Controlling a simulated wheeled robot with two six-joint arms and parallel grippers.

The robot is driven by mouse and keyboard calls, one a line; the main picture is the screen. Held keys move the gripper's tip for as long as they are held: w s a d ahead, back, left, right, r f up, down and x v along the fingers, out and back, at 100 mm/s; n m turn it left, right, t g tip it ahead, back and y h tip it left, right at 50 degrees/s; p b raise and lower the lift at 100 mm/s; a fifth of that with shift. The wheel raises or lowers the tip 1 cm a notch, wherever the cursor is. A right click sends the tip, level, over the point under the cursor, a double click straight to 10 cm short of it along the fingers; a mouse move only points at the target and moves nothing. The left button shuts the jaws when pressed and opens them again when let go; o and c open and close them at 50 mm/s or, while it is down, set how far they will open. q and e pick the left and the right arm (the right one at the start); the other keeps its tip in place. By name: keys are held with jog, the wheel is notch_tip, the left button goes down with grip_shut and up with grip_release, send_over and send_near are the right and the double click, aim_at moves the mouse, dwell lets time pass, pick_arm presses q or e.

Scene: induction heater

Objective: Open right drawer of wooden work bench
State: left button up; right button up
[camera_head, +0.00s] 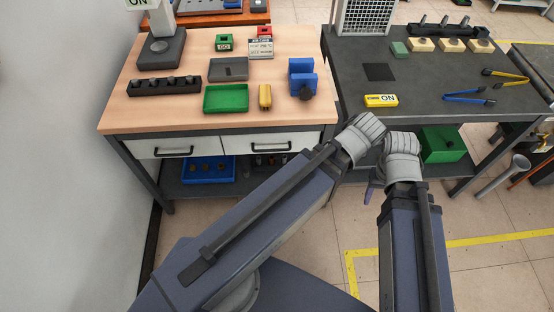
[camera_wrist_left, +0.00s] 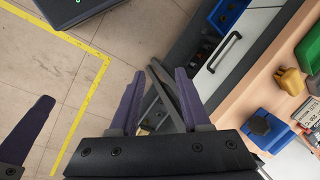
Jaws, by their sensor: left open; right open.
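The wooden work bench (camera_head: 155,72) stands at the left in the head view. Its white right drawer (camera_head: 240,144) has a black bar handle (camera_head: 270,147), and the drawer looks shut. The handle also shows in the left wrist view (camera_wrist_left: 226,52), to the right of my left gripper (camera_wrist_left: 160,71).
The left drawer (camera_head: 150,150) looks shut. A blue bin (camera_head: 208,170) sits on the shelf below. A blue vise (camera_head: 302,78), a green tray (camera_head: 225,99) and a yellow tool (camera_head: 265,97) stand on top. A dark table (camera_head: 420,75) adjoins at right. The floor in front has free room.

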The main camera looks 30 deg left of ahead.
pick_arm(q)
jog(key=w+a+f+n+t+y+b, duration=0.1)
jog(key=w+a+f+y+b, duration=0.4)
jog(key=f+b, duration=0.55)
jog(key=w+a+f+t+y+b, duration=0.1)
jog(key=w+a+f+y+b, duration=0.15)
jog(key=a+f+b, duration=0.8)
jog(key=t+y+b, duration=0.1)
jog(key=y+b, duration=0.3)
jog(key=b, duration=1.1)
send_near(274, 150)
jog(key=f+y+b, duration=0.1)
jog(key=b, duration=0.3)
jog(key=a+f+n+y+b, duration=0.1)
jog(key=y+b, duration=0.1)
jog(key=b, duration=0.2)
jog(key=w+a+f+t+y+b, duration=0.1)
jog(key=f+b, duration=0.1)
jog(key=b, duration=0.2)
jog(key=shift+b, duration=0.35)
jog(key=shift+p+x, duration=0.55)
jog(key=shift+x, duration=3.35)
jog(key=shift+s+r, duration=0.1)
jog(key=shift+c, duration=0.3)
grip_shut()
